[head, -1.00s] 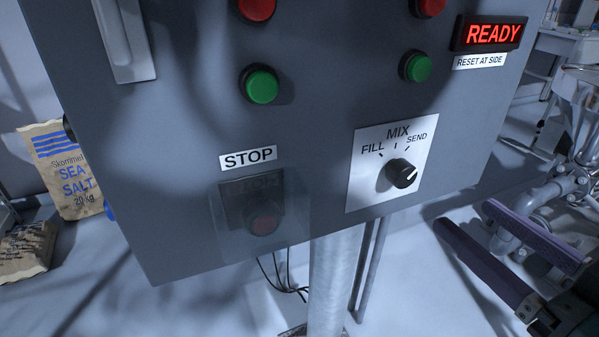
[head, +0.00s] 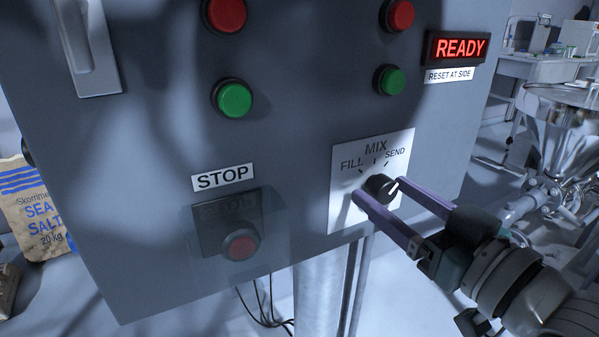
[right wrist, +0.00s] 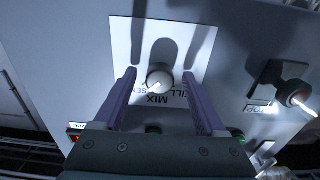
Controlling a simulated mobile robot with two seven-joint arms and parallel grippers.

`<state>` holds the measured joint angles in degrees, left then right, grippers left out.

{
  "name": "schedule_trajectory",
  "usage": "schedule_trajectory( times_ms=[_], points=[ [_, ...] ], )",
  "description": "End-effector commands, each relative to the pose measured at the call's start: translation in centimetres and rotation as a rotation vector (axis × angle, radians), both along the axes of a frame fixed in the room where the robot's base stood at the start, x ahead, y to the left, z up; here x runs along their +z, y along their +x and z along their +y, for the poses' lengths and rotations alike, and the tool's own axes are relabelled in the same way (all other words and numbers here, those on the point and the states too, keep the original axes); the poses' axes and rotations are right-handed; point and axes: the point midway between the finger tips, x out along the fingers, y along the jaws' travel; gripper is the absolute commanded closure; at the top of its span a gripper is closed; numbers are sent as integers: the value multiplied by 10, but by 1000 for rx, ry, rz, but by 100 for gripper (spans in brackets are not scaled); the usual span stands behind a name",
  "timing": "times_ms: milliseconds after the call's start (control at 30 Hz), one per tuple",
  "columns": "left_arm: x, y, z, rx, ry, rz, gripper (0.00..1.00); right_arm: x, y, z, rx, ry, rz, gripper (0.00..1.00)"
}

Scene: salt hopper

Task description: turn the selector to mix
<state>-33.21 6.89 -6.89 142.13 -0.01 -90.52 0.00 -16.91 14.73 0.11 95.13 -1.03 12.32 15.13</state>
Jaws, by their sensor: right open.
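The selector (head: 380,187) is a black round knob on a white plate (head: 345,213) marked FILL, MIX and SEND, low on the right of the grey panel. My right gripper (head: 379,189) is open, with one purple finger on each side of the knob. In the right wrist view the knob (right wrist: 160,77) sits between the open fingertips (right wrist: 159,73), with a gap visible on both sides. Its white mark points down-left there, apparently towards SEND; in the head view the mark is hard to make out. My left gripper is not in view.
A red stop button (head: 240,245) under a clear cover is left of the selector. Green buttons (head: 234,100) and red buttons (head: 226,13) sit above. The display (head: 458,48) reads READY.

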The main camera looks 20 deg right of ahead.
Motion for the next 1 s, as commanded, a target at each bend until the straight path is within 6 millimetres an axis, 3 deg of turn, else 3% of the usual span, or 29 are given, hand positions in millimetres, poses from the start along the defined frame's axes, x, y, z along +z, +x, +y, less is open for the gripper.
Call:
schedule_trajectory(
  times_ms=[167,800,1000],
  points=[
    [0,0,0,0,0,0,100,0,0,0,0,0,0,27],
    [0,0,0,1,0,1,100,0,0,0,0,0,0,98],
    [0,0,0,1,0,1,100,0,0,0,0,-1,-1,100]
  ],
)
